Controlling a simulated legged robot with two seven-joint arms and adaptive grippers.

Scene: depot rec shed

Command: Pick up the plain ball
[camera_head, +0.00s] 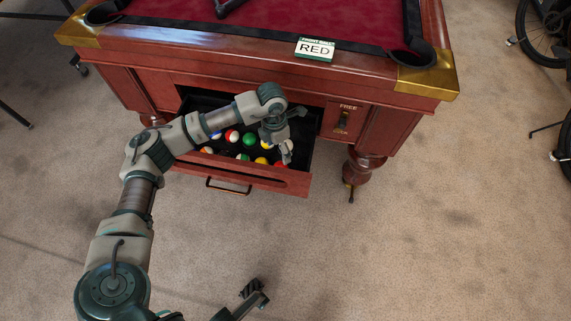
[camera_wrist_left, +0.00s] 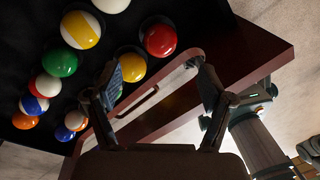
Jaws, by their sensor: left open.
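The open drawer (camera_head: 240,178) of the pool table holds several pool balls, some plain and some striped. A plain red ball (camera_wrist_left: 160,40) shows at the top middle of the left wrist view, with a plain yellow ball (camera_wrist_left: 132,67) beside it and a plain green ball (camera_wrist_left: 62,62) further left. My left gripper (camera_head: 292,138) reaches over the drawer's right part, open and empty. In the left wrist view its fingers stand apart, with the red ball just beyond the gap. It partly hides balls in the head view. Part of my right gripper (camera_head: 254,296) shows low in the head view.
A sign (camera_head: 315,49) reading "RED" stands on the table's rim. The drawer front with its handle (camera_head: 228,186) and the dark side walls surround the balls. Striped balls (camera_wrist_left: 80,29) lie among the plain ones. The carpet in front is clear.

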